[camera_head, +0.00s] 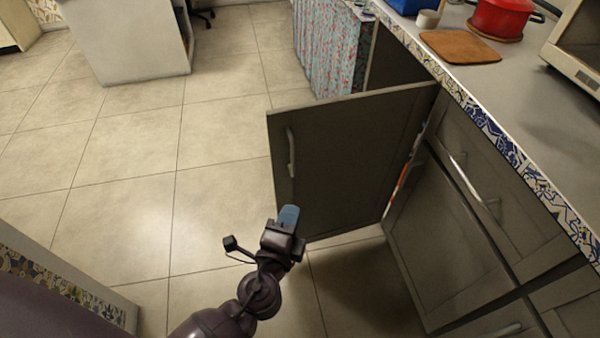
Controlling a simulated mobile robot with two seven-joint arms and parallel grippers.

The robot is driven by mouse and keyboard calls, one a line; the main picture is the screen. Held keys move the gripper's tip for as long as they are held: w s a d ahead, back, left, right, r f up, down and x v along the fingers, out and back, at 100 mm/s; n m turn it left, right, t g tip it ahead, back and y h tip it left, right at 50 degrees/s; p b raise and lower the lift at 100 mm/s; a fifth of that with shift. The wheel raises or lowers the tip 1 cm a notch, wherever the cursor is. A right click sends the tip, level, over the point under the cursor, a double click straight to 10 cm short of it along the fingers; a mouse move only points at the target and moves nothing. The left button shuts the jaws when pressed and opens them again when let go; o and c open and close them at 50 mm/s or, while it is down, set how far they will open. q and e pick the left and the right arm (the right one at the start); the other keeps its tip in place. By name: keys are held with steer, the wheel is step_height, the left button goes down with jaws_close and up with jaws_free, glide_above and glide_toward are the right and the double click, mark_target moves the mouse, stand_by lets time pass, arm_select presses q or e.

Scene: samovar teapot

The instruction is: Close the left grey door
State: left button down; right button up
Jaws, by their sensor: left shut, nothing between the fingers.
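The left grey door (345,155) stands wide open, swung out from the counter cabinet into the room. Its pale handle (291,153) is on the face turned toward me, near the free edge at the left. My left gripper (288,216) is shut and empty, in front of the door's lower free corner in the picture. I cannot tell whether it touches the door. The cabinet opening behind the door is mostly hidden, with a narrow strip of coloured items (403,172) showing at the hinge side. My right gripper is not in view.
The counter (540,110) runs along the right, bearing a red pot (500,18), a wooden board (460,46) and a microwave. Below it are closed grey fronts (447,240). A patterned curtain (325,45) hangs beyond the door. Tiled floor (130,190) lies clear to the left.

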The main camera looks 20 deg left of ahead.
arm_select(q)
glide_toward(293, 168)
steer(key=w+d+r, duration=0.4)
steer(key=w, duration=0.1)
steer(key=w+a, duration=0.1)
steer(key=w+a+p, duration=0.1)
steer(key=a, duration=0.1)
steer(key=shift+w+a+f, duration=0.2)
steer(key=shift+w+f, duration=0.05)
steer(key=shift+f, duration=0.1)
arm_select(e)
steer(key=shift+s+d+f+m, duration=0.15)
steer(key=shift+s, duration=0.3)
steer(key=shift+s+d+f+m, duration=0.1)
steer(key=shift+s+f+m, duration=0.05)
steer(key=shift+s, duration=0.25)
arm_select(q)
steer(key=shift+w+a, duration=0.1)
steer(key=shift+a, duration=0.05)
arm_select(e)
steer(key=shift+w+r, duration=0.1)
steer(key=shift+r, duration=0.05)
